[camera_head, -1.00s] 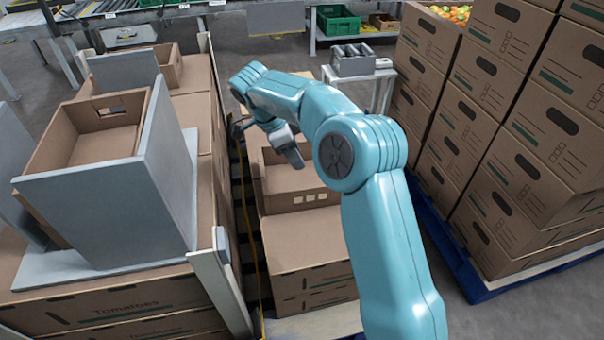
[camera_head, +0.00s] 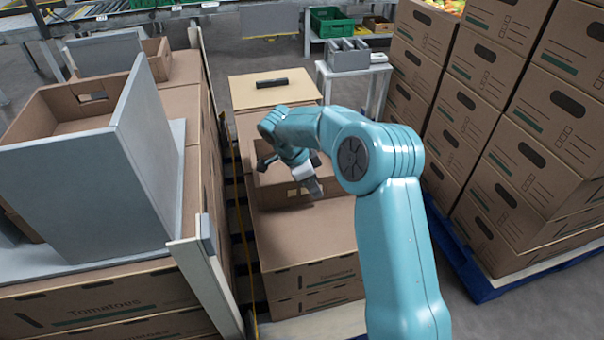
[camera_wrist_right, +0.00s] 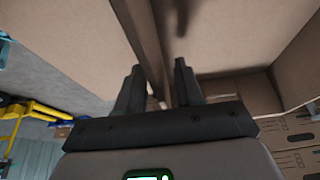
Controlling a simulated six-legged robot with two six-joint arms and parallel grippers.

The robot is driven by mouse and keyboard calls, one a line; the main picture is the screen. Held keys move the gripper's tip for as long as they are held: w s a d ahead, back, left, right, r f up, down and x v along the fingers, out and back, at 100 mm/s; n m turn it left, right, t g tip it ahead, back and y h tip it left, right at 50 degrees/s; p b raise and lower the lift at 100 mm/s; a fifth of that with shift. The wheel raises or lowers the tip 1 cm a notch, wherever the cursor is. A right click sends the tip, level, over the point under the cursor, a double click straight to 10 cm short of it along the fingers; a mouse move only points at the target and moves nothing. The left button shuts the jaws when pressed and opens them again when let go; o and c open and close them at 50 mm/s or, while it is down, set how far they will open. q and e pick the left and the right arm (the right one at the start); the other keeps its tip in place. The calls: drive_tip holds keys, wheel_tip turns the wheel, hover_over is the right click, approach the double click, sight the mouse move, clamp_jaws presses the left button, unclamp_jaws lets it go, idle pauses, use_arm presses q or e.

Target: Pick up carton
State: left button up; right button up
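An open, empty-looking brown carton (camera_head: 285,195) sits on top of closed cartons in the middle of the head view. My right gripper (camera_head: 290,163) is at this carton, partly hidden by its own wrist and arm. In the right wrist view, its two dark fingers (camera_wrist_right: 158,88) are spread apart. A cardboard wall (camera_wrist_right: 146,40) runs between them, with a gap showing beside it. I see no clear grip on the wall. My left gripper is not in view.
A closed carton (camera_head: 272,90) stands behind. At left, grey dividers (camera_head: 90,190) and open cartons (camera_head: 75,120) top a stack beside a pale post (camera_head: 205,280). Tall carton stacks (camera_head: 530,150) on a blue pallet (camera_head: 465,265) stand at right. A small table (camera_head: 355,72) is behind.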

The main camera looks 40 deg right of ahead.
clamp_jaws()
